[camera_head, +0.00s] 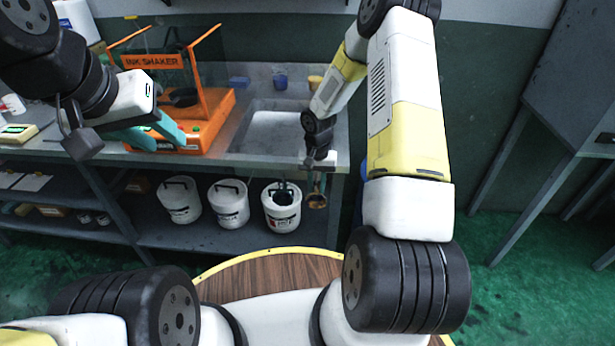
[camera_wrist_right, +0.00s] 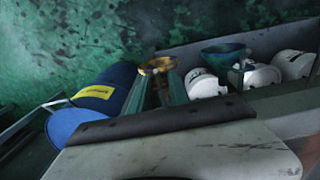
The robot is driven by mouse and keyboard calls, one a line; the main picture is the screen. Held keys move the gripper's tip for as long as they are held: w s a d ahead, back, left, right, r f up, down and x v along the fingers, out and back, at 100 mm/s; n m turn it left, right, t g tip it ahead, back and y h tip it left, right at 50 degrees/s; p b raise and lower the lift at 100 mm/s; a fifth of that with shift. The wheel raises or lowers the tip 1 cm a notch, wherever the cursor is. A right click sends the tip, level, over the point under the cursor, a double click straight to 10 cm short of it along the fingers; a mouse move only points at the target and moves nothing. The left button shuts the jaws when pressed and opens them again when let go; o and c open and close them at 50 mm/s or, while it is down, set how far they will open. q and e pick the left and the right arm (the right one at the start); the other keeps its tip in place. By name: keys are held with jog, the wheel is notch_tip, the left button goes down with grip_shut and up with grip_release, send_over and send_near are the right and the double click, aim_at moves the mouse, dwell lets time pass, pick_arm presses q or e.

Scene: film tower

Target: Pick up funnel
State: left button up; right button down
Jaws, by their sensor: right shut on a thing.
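My right gripper (camera_head: 317,186) reaches down in front of the bench's front edge, its fingers pointing at the floor. It is shut on a small brass-coloured round piece (camera_head: 317,201), which looks like the funnel. In the right wrist view the rim of this funnel (camera_wrist_right: 158,66) shows at the tips of the teal fingers (camera_wrist_right: 157,88). The finger contact is partly hidden. My left gripper (camera_head: 152,133) is open and empty at the upper left, in front of the orange ink shaker.
White buckets (camera_head: 229,205) stand on the lower shelf, left of the right gripper. The orange ink shaker (camera_head: 205,110) and a sink (camera_head: 275,133) are on the bench (camera_head: 240,160). A blue barrel (camera_wrist_right: 95,105) stands beside the right gripper.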

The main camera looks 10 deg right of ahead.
jog(key=shift+r, duration=0.55)
jog(key=s+a, duration=0.2)
jog(key=s, duration=0.6)
jog(key=s+a, duration=0.3)
jog(key=s, duration=0.6)
jog(key=shift+s+r, duration=0.15)
jog(key=shift+r, duration=0.05)
